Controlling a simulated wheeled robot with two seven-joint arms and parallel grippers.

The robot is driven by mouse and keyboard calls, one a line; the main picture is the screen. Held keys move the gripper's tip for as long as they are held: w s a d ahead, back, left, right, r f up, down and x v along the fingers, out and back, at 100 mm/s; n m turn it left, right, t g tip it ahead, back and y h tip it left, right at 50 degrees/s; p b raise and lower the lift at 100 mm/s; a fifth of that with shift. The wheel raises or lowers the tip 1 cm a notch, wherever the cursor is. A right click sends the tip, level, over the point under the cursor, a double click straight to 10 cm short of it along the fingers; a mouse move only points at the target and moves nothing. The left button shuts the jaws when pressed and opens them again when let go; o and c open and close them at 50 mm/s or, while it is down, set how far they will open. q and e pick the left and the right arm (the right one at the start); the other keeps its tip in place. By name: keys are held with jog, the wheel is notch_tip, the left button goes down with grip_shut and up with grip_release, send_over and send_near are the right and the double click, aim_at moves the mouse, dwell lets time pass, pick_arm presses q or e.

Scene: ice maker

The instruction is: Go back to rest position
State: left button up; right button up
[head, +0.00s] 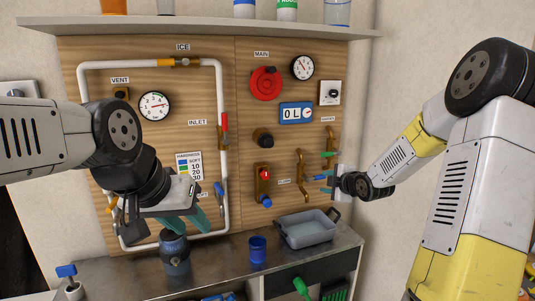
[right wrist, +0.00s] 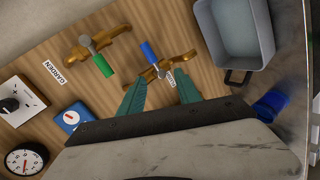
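My left gripper (head: 172,226) is in front of the left half of the wooden panel, above a dark blue-grey grinder-like container (head: 174,254). Its teal fingers look spread, with nothing seen between them. My right gripper (head: 327,184) is near the panel's right edge, by the brass valves. In the right wrist view its two teal fingers (right wrist: 161,80) are apart and empty. A blue-handled brass valve (right wrist: 150,54) shows just beyond them, and a green-handled valve (right wrist: 103,64) lies to its left. Whether the fingers touch the blue handle cannot be told.
The panel carries white pipe (head: 150,65), gauges, a red wheel (head: 266,84) and a red-tipped lever (head: 225,122). A grey bin (head: 306,229) and a blue cup (head: 258,249) stand on the metal counter (head: 130,277). A shelf (head: 210,27) runs above. Open space lies between my arms.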

jog(key=s+a+r+m+g, duration=0.2)
jog(key=s+m, duration=0.4)
jog(key=s, duration=0.6)
jog(key=s+a+r+m+g, duration=0.2)
jog(key=s+r+m, duration=0.2)
jog(key=s, duration=0.8)
jog(key=s+a+r+m+g+h, duration=0.1)
jog(key=s+a+r+m+g, duration=0.1)
jog(key=s+m, duration=0.5)
jog(key=s+r, duration=0.1)
jog(key=s, duration=0.4)
jog(key=shift+s+a+r+m+g, duration=0.15)
jog(key=shift+s+r+m+g, duration=0.15)
jog(key=shift+s+r, duration=0.05)
